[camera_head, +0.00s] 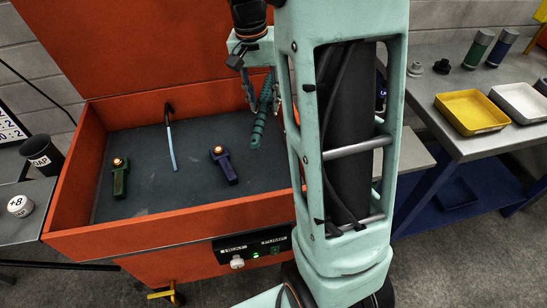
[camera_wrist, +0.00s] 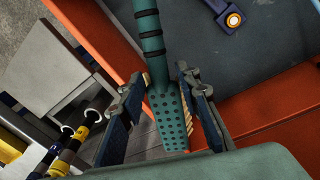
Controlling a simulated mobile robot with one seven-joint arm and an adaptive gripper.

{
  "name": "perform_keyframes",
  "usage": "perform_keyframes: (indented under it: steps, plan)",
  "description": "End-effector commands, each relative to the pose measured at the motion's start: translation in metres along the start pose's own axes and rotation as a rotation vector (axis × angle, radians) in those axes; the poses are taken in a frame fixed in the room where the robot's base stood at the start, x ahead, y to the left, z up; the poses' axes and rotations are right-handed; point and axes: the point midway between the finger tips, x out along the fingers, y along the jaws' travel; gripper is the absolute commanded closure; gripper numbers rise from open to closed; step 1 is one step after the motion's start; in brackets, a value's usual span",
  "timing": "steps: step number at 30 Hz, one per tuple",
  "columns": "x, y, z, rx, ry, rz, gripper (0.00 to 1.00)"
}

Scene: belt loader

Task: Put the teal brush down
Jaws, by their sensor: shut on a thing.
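My gripper (camera_head: 261,90) is shut on the teal brush (camera_head: 260,124), and its fingers stand either side of it. The brush hangs tilted over the right part of the orange basin (camera_head: 193,207), near its right wall. In the wrist view the brush's ringed handle (camera_wrist: 150,35) points up and its perforated flat part (camera_wrist: 172,118) lies between my fingers. I cannot tell how high the brush is above the basin's dark floor (camera_head: 190,185), or whether it touches it.
A blue tool (camera_head: 222,165) and a green tool (camera_head: 119,180) lie in the basin. A thin spout (camera_head: 170,138) stands at its back. Bare floor lies between them. At right, a table holds a yellow tray (camera_head: 470,111) and a white tray (camera_head: 520,102). A black cup (camera_head: 46,160) stands left.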

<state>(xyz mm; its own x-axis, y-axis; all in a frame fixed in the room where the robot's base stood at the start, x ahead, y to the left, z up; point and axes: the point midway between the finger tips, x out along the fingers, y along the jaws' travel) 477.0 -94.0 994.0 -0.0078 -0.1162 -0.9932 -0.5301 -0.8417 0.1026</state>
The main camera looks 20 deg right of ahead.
Motion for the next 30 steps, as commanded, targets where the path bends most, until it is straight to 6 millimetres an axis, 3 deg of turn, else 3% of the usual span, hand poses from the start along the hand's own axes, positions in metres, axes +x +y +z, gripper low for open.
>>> perform_keyframes:
  steps: [5, 8, 18, 30]
  plan:
    - [0.004, 0.000, 0.002, -0.023, 0.005, -0.003, 0.96]
    - [0.021, -0.002, 0.004, -0.026, 0.003, -0.002, 0.96]
    - [0.108, -0.011, 0.009, -0.024, 0.002, -0.002, 0.96]
    - [0.148, -0.015, 0.011, -0.023, 0.004, -0.003, 0.96]
